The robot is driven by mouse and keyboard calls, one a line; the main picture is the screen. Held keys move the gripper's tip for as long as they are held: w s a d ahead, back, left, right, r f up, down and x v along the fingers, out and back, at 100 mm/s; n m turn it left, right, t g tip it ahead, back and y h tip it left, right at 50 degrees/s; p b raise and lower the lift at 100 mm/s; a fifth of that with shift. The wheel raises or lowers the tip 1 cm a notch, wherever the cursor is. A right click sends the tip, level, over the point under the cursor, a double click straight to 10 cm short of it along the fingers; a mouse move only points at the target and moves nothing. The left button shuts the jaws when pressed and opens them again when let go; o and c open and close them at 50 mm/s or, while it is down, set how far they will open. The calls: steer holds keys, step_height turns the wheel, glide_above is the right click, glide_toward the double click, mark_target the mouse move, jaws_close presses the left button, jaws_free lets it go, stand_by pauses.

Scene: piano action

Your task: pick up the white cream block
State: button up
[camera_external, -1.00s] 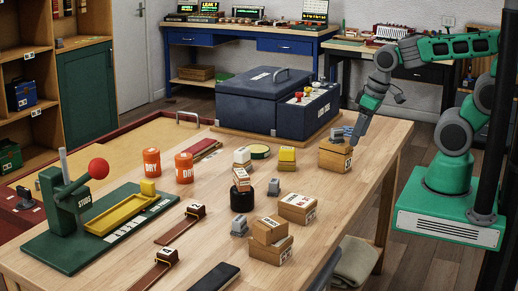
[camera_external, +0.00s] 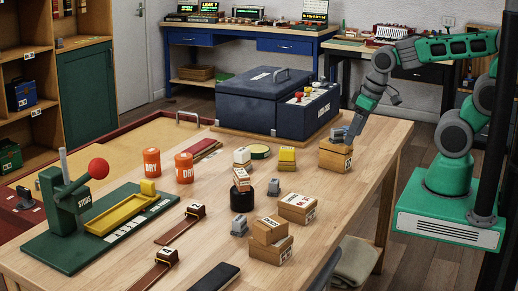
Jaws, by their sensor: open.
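A small white cream block (camera_external: 242,154) sits on the wooden table, left of the middle, just behind a black round stand. Its lower part is partly hidden by the items in front of it. My gripper (camera_external: 343,137) is at the table's right side, low over a cardboard box (camera_external: 335,157), well to the right of the white block. It is open. The fingers are small and dark here, and I cannot tell whether they touch the box or what is between them.
A yellow block (camera_external: 287,158) and a green round tin (camera_external: 259,152) stand near the white block. A brown block with a white top (camera_external: 241,178) rests on the black stand (camera_external: 242,200). Cardboard boxes (camera_external: 297,208) stand in front, a large blue case (camera_external: 262,100) behind.

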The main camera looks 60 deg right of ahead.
mark_target(246, 153)
steer(key=w+f+t+b, duration=0.2)
steer(key=w+f+b, duration=0.1)
steer(key=w, duration=0.4)
steer(key=w+a+f+t+b, duration=0.1)
steer(key=w+f+b, duration=0.2)
steer(key=w, duration=0.4)
steer(key=w+a+f+t+b, duration=0.1)
steer(key=w+f+t+b, duration=0.1)
steer(key=w, duration=0.5)
steer(key=shift+w+f+t+b, duration=0.15)
steer(key=shift+f+t+b, duration=0.15)
steer(key=shift+f+b, duration=0.75)
steer(key=w+a+t+b, duration=0.1)
steer(key=w, duration=0.2)
steer(key=w+a+t+b, duration=0.1)
steer(key=w, duration=0.3)
steer(key=w+a+f+t+b, duration=0.1)
steer(key=w+t+b, duration=0.1)
steer(key=w, duration=0.2)
steer(key=shift+w+a, duration=0.1)
steer(key=shift+w, duration=0.05)
steer(key=x, duration=0.7)
steer(key=shift+w+d, duration=0.2)
steer(key=shift+d, duration=0.1)
steer(key=shift+c, duration=0.3)
steer(key=c, duration=1.3)
steer(key=shift+c, duration=0.9)
steer(key=shift+r, duration=0.15)
